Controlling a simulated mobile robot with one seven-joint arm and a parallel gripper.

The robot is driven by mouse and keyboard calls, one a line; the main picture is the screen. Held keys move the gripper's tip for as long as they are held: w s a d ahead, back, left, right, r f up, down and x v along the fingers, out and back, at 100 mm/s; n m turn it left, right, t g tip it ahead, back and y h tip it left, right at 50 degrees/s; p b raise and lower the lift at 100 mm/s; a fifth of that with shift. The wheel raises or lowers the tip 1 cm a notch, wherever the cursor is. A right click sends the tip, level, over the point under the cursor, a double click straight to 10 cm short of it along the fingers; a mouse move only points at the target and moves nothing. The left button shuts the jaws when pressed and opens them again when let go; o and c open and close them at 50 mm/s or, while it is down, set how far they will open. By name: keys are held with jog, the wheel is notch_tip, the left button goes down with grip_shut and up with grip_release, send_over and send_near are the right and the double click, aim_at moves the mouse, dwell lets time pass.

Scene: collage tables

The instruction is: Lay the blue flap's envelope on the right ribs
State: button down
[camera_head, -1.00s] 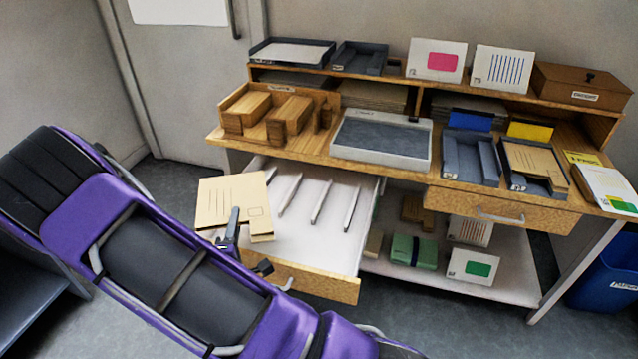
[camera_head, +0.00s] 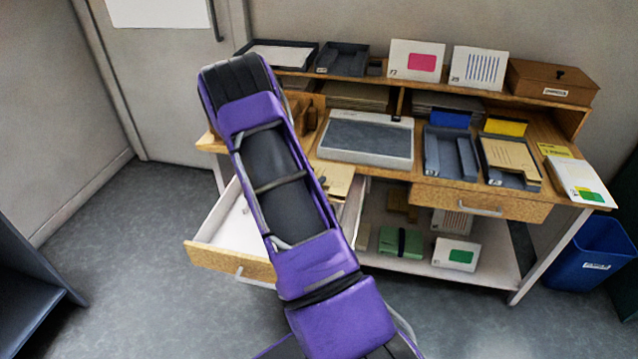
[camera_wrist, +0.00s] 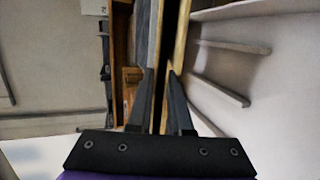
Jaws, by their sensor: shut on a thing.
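My gripper (camera_wrist: 161,76) is shut on a tan envelope (camera_head: 337,180), whose corner shows beside my arm in the head view, over the open drawer. The wrist view has it nearly edge-on between the fingers, hard to separate from the wooden edges behind. The blue flap (camera_head: 450,119) stands behind a dark tray (camera_head: 437,152) on the desk, with no tan envelope visible in that tray. Pale ribs (camera_wrist: 215,92) line the white drawer (camera_head: 228,225) to the right of the fingers in the wrist view. My arm hides most of the drawer in the head view.
A yellow flap (camera_head: 506,127) stands behind a tray with another tan envelope (camera_head: 510,157). A scale (camera_head: 365,142) sits mid-desk. Below are a green bundle (camera_head: 402,242) and a white card (camera_head: 455,254). A blue bin (camera_head: 590,262) stands at right.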

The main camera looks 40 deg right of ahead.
jog(key=shift+w+d+f+b, duration=0.7)
jog(key=shift+f+b, duration=0.7)
jog(key=shift+f, duration=0.45)
jog(key=shift+w+d+f+b, duration=0.7)
jog(key=shift+f+b, duration=0.65)
jog(key=shift+f, duration=0.55)
jog(key=shift+w+d+f+b, duration=0.55)
jog(key=shift+d+f+b, duration=0.25)
jog(key=shift+f+b, duration=0.85)
jog(key=shift+f, duration=0.2)
jog(key=c, duration=0.8)
grip_release()
jog(key=shift+o, duration=0.2)
jog(key=shift+a+p, duration=0.1)
jog(key=shift+p, duration=0.2)
jog(key=p+v, duration=0.1)
jog(key=v, duration=1.6)
jog(key=shift+a, duration=0.1)
